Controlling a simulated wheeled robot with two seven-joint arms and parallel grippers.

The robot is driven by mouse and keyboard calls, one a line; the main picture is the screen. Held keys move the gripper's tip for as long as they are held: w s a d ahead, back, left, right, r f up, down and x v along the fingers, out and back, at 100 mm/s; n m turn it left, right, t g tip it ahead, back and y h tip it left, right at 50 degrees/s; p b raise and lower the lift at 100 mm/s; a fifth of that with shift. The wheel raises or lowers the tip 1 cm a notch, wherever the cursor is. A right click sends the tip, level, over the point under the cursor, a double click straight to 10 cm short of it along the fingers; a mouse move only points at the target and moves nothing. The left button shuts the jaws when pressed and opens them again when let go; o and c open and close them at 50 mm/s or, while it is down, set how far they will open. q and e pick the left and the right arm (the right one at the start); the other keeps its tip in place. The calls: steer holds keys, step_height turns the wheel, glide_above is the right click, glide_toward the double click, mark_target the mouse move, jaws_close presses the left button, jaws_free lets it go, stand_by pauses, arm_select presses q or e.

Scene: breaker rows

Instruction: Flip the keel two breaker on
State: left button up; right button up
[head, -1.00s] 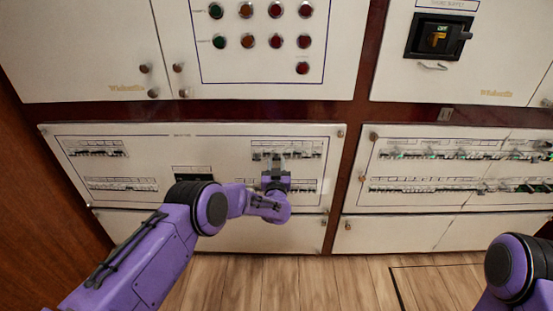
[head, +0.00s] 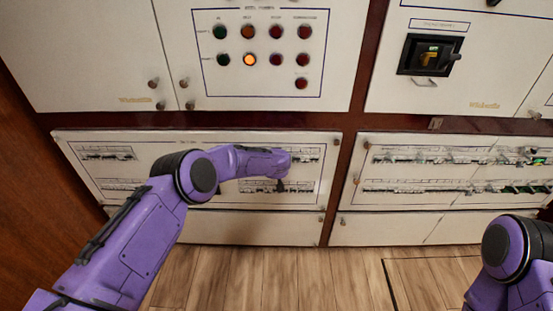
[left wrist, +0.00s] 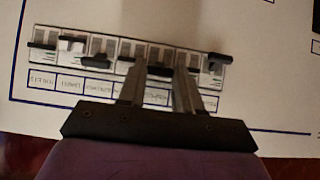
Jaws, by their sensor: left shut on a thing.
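A row of white breakers with black toggles (left wrist: 98,62) crosses the left wrist view. The labels beside it are too blurred to read, so I cannot tell which breaker is keel two. My left gripper (left wrist: 160,72) is shut on a breaker toggle in the right half of this row, its fingers reaching over the row. In the head view my left gripper (head: 281,185) is at the lower right breaker row (head: 258,187) of the left panel, and my forearm partly hides the panel. My right gripper is out of view; only part of that arm shows.
A lamp panel (head: 262,90) with one lit orange lamp (head: 249,59) is above. A rotary switch (head: 430,54) sits at the upper right. Another breaker panel (head: 450,203) is to the right. The wooden floor below is clear.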

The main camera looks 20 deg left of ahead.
arm_select(q)
steer(key=shift+w+r+g, duration=0.15)
steer(key=shift+r+g, duration=0.1)
steer(key=shift+g, duration=0.15)
steer(key=o, duration=1)
steer(key=shift+o, duration=0.2)
steer(key=v, duration=1)
steer(key=shift+r+p, duration=0.15)
steer(key=shift+p, duration=0.15)
